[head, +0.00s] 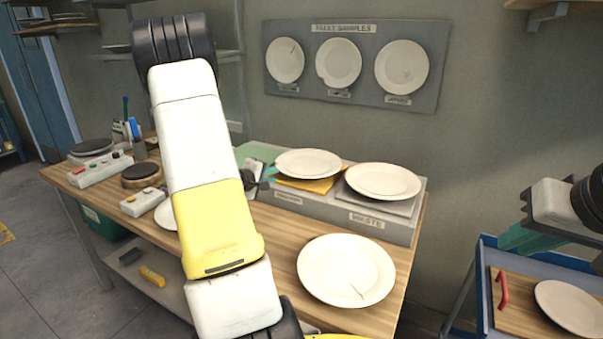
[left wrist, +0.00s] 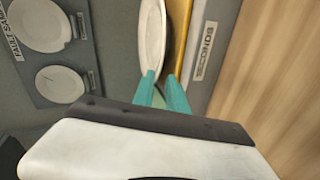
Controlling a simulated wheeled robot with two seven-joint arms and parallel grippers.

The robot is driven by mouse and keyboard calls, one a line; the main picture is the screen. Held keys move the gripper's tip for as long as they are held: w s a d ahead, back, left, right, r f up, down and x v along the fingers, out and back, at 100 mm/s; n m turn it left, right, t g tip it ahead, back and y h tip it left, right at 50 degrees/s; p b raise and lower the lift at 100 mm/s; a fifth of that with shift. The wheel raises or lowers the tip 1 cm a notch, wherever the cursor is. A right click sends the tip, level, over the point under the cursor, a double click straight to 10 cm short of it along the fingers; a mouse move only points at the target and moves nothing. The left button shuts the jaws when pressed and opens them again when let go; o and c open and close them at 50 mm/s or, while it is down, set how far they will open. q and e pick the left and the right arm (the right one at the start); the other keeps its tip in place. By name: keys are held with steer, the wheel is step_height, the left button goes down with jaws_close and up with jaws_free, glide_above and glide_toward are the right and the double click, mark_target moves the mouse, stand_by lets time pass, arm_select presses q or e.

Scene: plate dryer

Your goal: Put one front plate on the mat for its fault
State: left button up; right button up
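A white plate (head: 308,163) lies on the yellow mat (head: 312,186), whose label reads SECONDS in the left wrist view. My left gripper (head: 269,173) is at this plate's left edge. In the left wrist view its teal fingertips (left wrist: 161,77) stand a little apart at the plate's (left wrist: 151,35) near rim; contact is unclear. Another plate (head: 383,181) lies on the grey WASTE mat (head: 408,207). A front plate (head: 335,262) with a dark crack lies on the wooden table. Another plate (head: 166,216) is mostly hidden by my left arm. My right gripper (head: 525,238) hangs at the right, its opening unclear.
A green mat (head: 262,153) is partly hidden behind my left arm. A wall board (head: 355,92) shows three sample plates. Burners and button boxes (head: 100,170) stand at the table's left. A blue cart (head: 487,262) at the right holds a plate (head: 572,307) on a wooden board.

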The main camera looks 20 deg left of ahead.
arm_select(q)
steer(key=s+d+r+m+g+h, duration=0.2)
steer(key=s+d+r+m+h, duration=0.15)
steer(key=d, duration=0.55)
steer(key=s+d+r+m+g+h, duration=0.1)
steer(key=s+d+r+m+h, duration=0.15)
steer(key=d+r, duration=0.4)
steer(key=s+d+r+m+g+h, duration=0.2)
steer(key=d+m, duration=0.1)
steer(key=d, duration=0.7)
steer(key=s+d+r+m+g+y, duration=0.2)
steer(key=s+d+m+g, duration=0.4)
steer(key=s, duration=0.7)
steer(key=s+a+r+m+t+y, duration=0.1)
steer(key=s+a+t+y, duration=0.1)
steer(key=s, duration=0.5)
steer(key=t+y, duration=0.1)
steer(key=y, duration=0.1)
steer(key=shift+a+y, duration=0.25)
steer(key=shift+y, duration=0.05)
steer(key=shift+a+r, duration=0.1)
